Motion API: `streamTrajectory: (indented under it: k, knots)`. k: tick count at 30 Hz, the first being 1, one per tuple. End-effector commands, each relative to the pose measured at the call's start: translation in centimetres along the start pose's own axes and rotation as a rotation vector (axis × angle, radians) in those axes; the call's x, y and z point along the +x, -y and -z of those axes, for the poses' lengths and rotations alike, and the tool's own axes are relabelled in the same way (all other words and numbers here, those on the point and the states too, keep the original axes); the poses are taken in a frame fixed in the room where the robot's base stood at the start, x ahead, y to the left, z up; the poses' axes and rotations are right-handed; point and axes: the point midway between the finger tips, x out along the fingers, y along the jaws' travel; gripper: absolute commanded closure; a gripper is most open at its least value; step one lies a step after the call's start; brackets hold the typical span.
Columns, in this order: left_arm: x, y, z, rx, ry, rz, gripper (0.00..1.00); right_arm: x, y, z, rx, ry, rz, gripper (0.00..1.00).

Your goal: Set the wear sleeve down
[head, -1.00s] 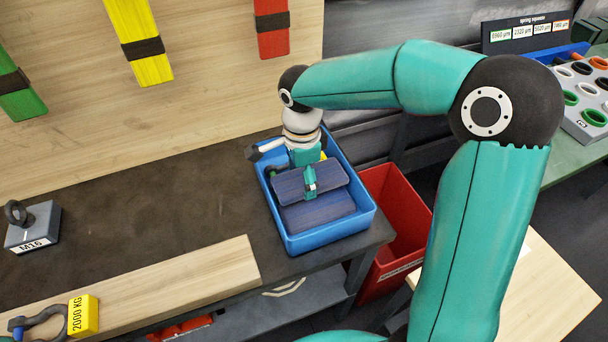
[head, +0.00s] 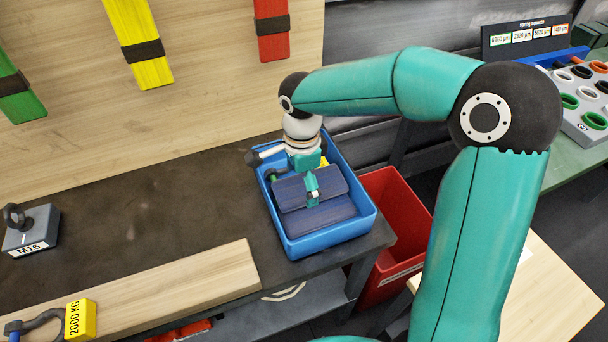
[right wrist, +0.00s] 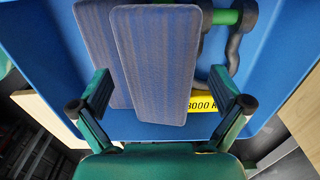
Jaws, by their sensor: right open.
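A dark blue-purple wear sleeve (head: 290,193) lies in the blue tray (head: 300,246), partly over a second similar sleeve (head: 325,213). In the right wrist view the upper sleeve (right wrist: 155,62) overlaps the other sleeve (right wrist: 95,40), which shows to its left. My right gripper (head: 312,190) is over the middle of the upper sleeve. Its two fingers (right wrist: 160,85) stand open on either side of the sleeve, with gaps visible. My left gripper is not in view.
A shackle (right wrist: 232,40) with a green pin and a yellow label (right wrist: 203,104) lie beside the sleeves. A red bin (head: 395,215) stands right of the bench.

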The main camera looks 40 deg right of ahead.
Motion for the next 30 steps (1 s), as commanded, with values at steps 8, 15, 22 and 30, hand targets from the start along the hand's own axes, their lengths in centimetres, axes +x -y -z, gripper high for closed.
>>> streamTrajectory:
  k: [8, 15, 22, 30]
  knots:
    - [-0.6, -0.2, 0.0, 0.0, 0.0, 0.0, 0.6, -2.6, 0.1, 0.0, 0.002, 0.001, 0.004, 0.0]
    - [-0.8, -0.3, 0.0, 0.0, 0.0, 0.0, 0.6, -7.7, 0.1, 0.0, 0.001, 0.001, 0.005, 0.0]
    - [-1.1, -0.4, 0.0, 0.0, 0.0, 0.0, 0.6, -11.4, 0.0, 0.0, 0.001, 0.001, 0.003, 0.0]
    - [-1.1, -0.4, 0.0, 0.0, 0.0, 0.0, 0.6, -12.6, -0.1, 0.1, 0.001, 0.0, -0.001, 0.0]
